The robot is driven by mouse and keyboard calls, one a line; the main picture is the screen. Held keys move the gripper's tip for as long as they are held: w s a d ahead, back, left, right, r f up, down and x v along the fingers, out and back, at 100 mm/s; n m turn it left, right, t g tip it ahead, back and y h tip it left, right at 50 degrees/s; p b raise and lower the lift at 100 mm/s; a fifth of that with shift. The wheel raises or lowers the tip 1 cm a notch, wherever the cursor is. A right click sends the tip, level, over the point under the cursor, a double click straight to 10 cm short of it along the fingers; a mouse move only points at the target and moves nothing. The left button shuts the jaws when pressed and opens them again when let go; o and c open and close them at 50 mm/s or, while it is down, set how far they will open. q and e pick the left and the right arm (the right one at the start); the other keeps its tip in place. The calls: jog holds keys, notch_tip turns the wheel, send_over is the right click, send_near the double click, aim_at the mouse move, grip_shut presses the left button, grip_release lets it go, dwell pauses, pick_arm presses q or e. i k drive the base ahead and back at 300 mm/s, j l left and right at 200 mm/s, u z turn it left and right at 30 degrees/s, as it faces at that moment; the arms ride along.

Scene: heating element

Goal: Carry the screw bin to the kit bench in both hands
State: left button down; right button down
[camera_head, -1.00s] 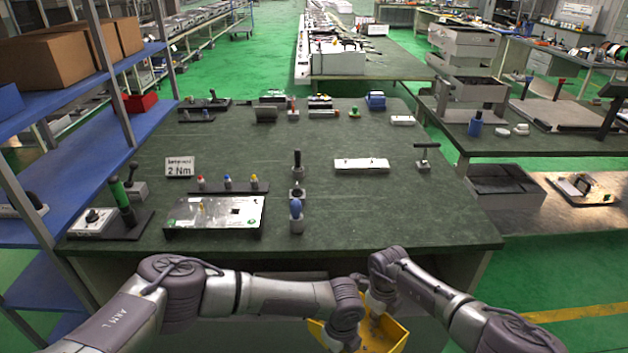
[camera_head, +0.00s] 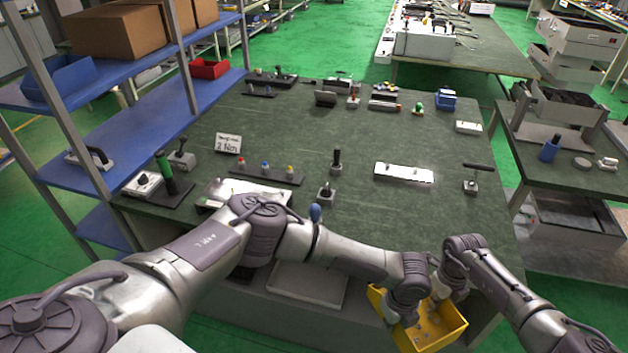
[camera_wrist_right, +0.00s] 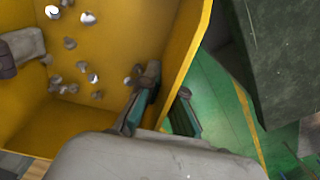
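The yellow screw bin (camera_head: 455,331) is in front of the dark green bench's near edge in the head view, with small silver screws inside. My left gripper (camera_head: 404,318) reaches to its left side; its fingertips are hard to see. My right gripper (camera_head: 440,289) is at its far right side. In the right wrist view, the bin (camera_wrist_right: 120,40) fills the left half, with loose screws on its floor. My right gripper's fingers (camera_wrist_right: 163,108) straddle the bin's wall, one inside and one outside. Part of my left gripper (camera_wrist_right: 20,48) shows over the bin.
The green bench (camera_head: 300,125) carries a white block (camera_head: 403,173), a sign (camera_head: 228,143) and several tools. A blue shelf rack (camera_head: 150,120) stands left. A side bench (camera_head: 560,160) stands right, with green floor between. A grey surface (camera_head: 306,284) lies under the bench top.

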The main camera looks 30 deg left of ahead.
aim_at(437, 241)
jog(key=i, duration=1)
